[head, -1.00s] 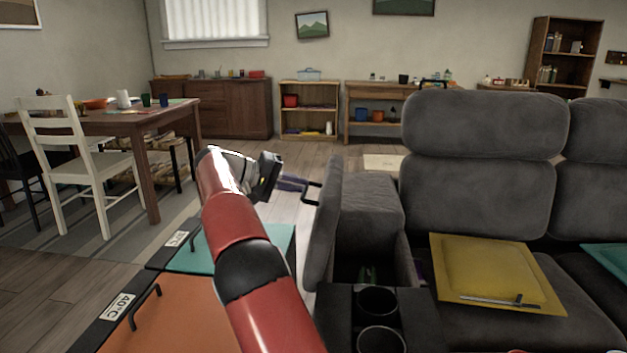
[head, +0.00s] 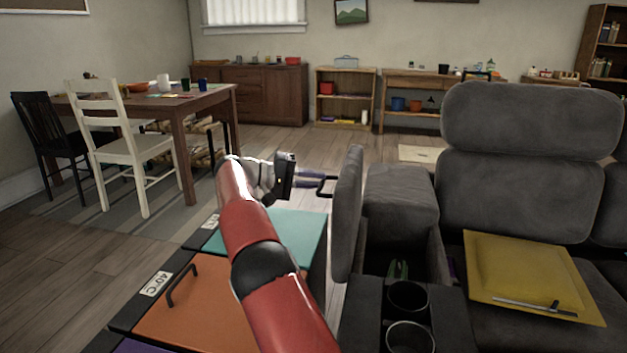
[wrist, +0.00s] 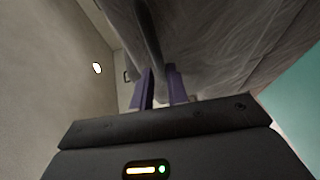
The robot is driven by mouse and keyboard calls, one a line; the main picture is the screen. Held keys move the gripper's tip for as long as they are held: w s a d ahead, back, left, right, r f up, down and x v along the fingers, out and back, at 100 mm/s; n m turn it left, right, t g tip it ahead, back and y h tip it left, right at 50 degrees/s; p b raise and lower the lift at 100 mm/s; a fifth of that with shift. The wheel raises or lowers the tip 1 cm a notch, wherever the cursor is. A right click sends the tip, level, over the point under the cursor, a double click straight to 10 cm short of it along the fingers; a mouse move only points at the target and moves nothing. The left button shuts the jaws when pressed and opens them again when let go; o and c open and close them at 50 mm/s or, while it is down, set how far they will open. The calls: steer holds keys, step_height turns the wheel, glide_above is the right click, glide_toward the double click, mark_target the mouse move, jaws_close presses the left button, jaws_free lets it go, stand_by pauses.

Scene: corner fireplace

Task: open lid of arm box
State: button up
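The arm box lid (head: 347,215) is a grey padded panel. It stands upright on the left side of the arm box (head: 388,330), whose compartment is open. A dark bar handle (head: 326,187) sticks out from the lid's left face. My gripper (head: 312,180) is at this handle, with its two purple fingers apart. In the wrist view, the fingers (wrist: 162,88) show a gap between them. The dark handle bar (wrist: 148,35) runs down toward that gap, with the grey lid (wrist: 215,45) behind it. Whether the fingers touch the bar is unclear.
Cabinets with orange (head: 205,310) and teal (head: 270,235) tops lie beneath my arm. Open floor lies beyond.

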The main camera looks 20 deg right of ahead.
steer(key=o, duration=0.3)
steer(key=shift+d, duration=0.1)
